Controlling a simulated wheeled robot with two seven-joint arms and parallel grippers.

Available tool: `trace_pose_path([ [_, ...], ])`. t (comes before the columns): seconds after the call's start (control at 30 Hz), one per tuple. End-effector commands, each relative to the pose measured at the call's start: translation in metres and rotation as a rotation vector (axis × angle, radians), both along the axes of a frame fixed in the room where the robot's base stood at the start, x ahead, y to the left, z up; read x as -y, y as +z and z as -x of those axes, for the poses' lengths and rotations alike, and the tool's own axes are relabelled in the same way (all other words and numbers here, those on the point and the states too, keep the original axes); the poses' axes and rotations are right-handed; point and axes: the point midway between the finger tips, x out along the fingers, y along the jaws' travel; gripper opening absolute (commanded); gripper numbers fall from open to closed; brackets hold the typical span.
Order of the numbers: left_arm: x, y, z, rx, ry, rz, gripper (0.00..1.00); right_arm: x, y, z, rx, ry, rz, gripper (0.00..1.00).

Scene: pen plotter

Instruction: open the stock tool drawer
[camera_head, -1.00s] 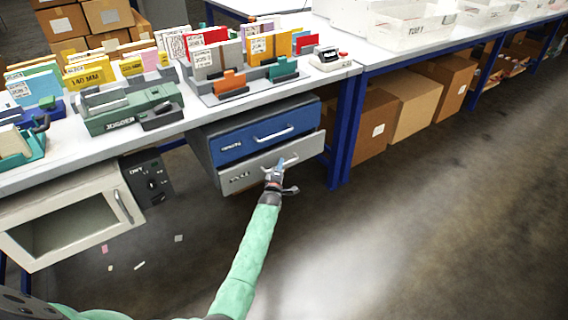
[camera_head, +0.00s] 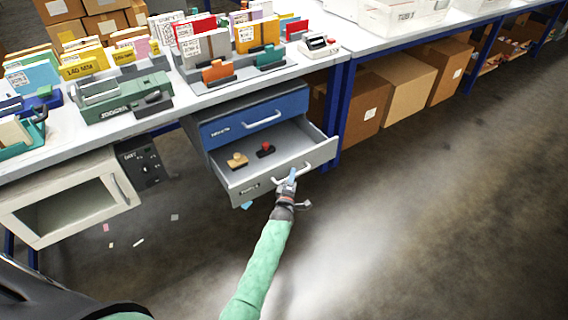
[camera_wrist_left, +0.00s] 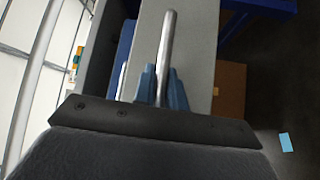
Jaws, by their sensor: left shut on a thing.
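The grey lower drawer (camera_head: 322,152) under the bench is pulled out, and its inside shows. It holds a stamp with a tan handle (camera_head: 238,160) and a dark stamp with a red top (camera_head: 265,149). My left gripper (camera_head: 292,176) is at the bar handle (camera_head: 308,168) on the drawer's front. In the left wrist view the blue fingertips (camera_wrist_left: 161,86) are on both sides of the metal handle bar (camera_wrist_left: 167,45), shut on it. The blue upper drawer (camera_head: 235,125) is shut. My right gripper is not in view.
A blue bench leg (camera_head: 345,115) and cardboard boxes (camera_head: 405,80) are to the right. Small scraps (camera_head: 138,242) lie on the floor. The floor in front of the drawer is otherwise clear.

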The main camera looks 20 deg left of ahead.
Motion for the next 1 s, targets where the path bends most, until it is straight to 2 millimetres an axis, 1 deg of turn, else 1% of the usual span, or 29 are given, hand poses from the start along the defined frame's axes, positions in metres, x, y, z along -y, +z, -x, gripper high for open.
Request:
trace_pose_path([
  [0.03, 0.007, 0.000, 0.007, -0.003, -0.001, 0.000, 0.00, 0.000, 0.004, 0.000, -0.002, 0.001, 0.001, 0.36],
  [0.1, 0.015, 0.000, 0.012, -0.002, -0.001, 0.000, 0.00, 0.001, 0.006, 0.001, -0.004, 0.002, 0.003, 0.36],
  [0.23, 0.026, -0.001, 0.021, -0.003, 0.000, 0.000, 0.00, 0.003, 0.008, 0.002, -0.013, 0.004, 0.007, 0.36],
  [0.3, 0.030, -0.001, 0.024, -0.003, 0.000, 0.000, 0.00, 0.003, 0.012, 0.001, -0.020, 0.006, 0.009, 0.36],
  [0.5, 0.034, -0.001, 0.027, -0.001, 0.000, -0.001, 0.00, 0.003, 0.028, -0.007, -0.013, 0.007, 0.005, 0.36],
  [0.8, 0.034, -0.001, 0.027, -0.001, 0.000, -0.001, 0.00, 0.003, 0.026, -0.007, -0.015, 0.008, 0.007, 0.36],
  [0.83, 0.034, -0.001, 0.027, -0.001, 0.000, -0.001, 0.17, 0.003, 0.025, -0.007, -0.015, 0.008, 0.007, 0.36],
  [0.87, 0.034, -0.001, 0.027, -0.001, 0.000, -0.001, 0.22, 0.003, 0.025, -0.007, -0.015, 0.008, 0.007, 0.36],
  [1.0, 0.034, -0.001, 0.027, -0.001, 0.000, -0.001, 0.22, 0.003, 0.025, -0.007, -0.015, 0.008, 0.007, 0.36],
])
